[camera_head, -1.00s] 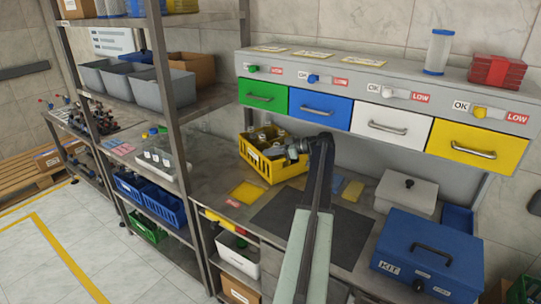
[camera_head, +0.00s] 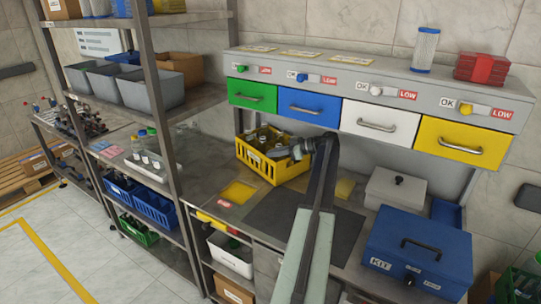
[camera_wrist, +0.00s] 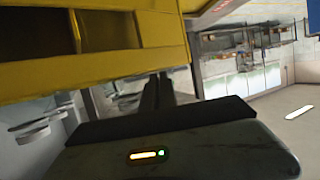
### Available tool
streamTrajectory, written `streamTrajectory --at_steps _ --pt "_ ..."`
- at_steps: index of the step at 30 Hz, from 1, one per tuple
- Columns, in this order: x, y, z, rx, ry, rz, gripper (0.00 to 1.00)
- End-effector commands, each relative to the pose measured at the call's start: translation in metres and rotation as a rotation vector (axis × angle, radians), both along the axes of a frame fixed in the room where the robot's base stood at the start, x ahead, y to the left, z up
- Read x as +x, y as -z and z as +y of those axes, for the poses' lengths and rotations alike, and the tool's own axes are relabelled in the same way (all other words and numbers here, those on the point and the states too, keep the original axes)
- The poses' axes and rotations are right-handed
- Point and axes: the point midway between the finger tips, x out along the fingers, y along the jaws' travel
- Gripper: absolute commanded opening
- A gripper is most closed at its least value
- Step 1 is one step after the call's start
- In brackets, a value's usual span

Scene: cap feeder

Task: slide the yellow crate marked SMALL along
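The yellow crate (camera_head: 262,167) stands on the grey bench under the row of drawers, with several bottle-like items inside. Its marking is not readable. My gripper (camera_head: 301,149) is at the crate's right side, at rim height, and appears to touch or nearly touch it. In the wrist view the crate (camera_wrist: 95,70) fills the upper left, very close, with its compartments showing.
A yellow square (camera_head: 238,193) lies left of a dark mat (camera_head: 270,217) in front of the crate. A yellow pad (camera_head: 345,187), a grey lidded box (camera_head: 395,192) and a blue KIT box (camera_head: 420,240) are to the right. A shelf post (camera_head: 165,120) stands left.

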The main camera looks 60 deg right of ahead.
Motion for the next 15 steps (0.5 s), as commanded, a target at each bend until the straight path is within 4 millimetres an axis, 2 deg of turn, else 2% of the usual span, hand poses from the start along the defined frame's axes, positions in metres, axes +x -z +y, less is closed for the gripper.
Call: streamTrajectory --at_steps 2,6,9,15 --pt "-0.003 -0.010 -0.002 -0.004 0.005 0.010 0.00" --pt "-0.002 -0.010 -0.002 -0.004 0.004 0.009 0.00" --pt "-0.001 -0.019 -0.003 -0.003 0.004 0.013 0.00" --pt "-0.050 -0.014 -0.022 -0.003 0.010 0.011 0.00"
